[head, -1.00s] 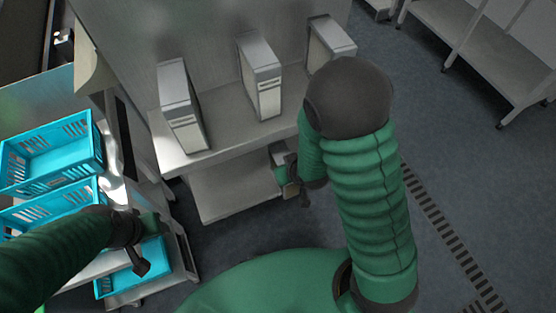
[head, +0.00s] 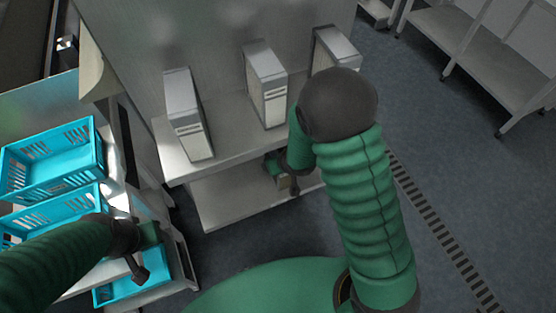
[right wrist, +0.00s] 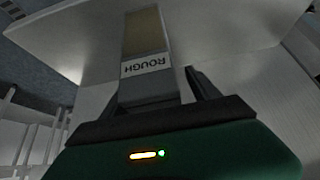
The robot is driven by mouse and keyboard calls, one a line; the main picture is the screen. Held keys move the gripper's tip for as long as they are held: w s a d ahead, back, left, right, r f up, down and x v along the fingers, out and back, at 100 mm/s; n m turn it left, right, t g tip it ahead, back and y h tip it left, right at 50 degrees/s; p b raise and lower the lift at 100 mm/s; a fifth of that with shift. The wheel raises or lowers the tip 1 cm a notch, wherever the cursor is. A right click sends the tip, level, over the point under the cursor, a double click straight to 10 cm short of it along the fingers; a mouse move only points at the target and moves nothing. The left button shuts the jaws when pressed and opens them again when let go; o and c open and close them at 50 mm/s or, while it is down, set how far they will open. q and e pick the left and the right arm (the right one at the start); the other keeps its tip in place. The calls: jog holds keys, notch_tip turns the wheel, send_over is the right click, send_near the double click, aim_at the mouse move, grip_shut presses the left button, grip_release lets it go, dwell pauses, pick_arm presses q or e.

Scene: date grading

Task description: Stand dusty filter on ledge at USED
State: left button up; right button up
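In the right wrist view, a narrow tan-faced piece (right wrist: 146,35) with a label reading ROUGH, upside down, extends out from between the fingers of my right gripper (right wrist: 172,88). It looks like the filter, and the gripper seems shut on it. In the head view my right gripper (head: 289,186) is low at the front of a shelf unit, largely behind my right arm, with a small tan patch beside it. The pale ledge (head: 232,137) is above and behind it. No USED marking is readable. My left gripper (head: 138,268) is over the blue crates; its finger opening is unclear.
Grey-topped upright boxes stand on the ledge: left (head: 187,115), middle (head: 266,83) and right (head: 335,48), the last partly behind my arm. Blue crates (head: 50,160) are stacked at left. A lower shelf (head: 235,198) lies under the ledge. Open floor (head: 430,135) is at right.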

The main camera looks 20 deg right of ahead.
jog(key=p+v, duration=0.1)
jog(key=v, duration=0.6)
jog(key=shift+s+d+r, duration=0.1)
jog(key=shift+s+r, duration=0.2)
jog(key=shift+w+f, duration=0.1)
